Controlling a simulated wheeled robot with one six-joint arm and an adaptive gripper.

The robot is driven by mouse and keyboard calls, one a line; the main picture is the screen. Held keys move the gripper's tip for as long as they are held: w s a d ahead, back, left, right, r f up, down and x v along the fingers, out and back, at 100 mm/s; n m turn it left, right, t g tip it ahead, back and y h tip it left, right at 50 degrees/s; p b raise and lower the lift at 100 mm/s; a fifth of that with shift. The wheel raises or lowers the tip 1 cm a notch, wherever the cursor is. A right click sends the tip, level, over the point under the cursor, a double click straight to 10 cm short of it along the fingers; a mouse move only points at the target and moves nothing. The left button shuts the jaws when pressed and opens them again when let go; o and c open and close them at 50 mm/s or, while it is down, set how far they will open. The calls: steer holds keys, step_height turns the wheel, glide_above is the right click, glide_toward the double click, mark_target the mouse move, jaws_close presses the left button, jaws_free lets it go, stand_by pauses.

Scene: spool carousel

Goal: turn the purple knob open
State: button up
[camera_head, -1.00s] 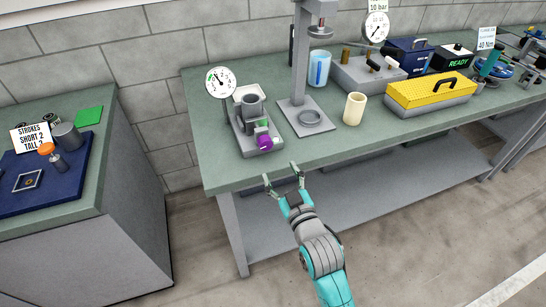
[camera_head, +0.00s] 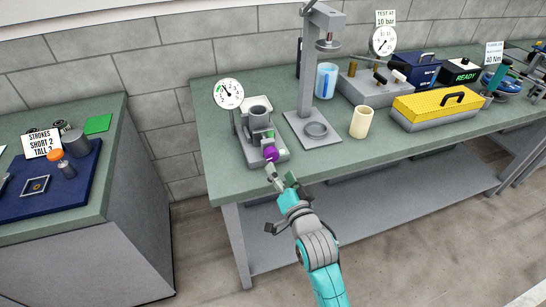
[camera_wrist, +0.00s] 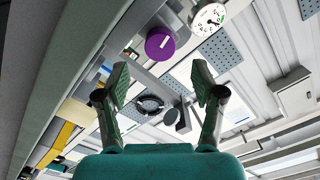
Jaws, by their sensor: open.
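The purple knob (camera_head: 271,153) is on the front of a small grey fixture (camera_head: 262,128) near the front edge of the green workbench. It also shows in the wrist view (camera_wrist: 160,44), round with a pale line on its face, beyond and above the space between my fingertips. My gripper (camera_head: 281,177) is just in front of the bench edge, close to the knob and slightly below it in the head view. Its two fingers (camera_wrist: 162,92) are spread apart with nothing between them. In the head view I cannot tell whether a finger touches the knob.
A round gauge (camera_head: 229,94) stands left of the fixture. A press (camera_head: 304,115) stands to its right, with a cream cup (camera_head: 360,122) and a yellow-lidded box (camera_head: 446,106) farther right. A separate bench (camera_head: 100,200) with a blue mat is at the left.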

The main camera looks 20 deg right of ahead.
mark_target(273, 158)
steer(key=w, duration=0.7)
steer(key=c, duration=1.1)
steer(key=shift+c, duration=0.2)
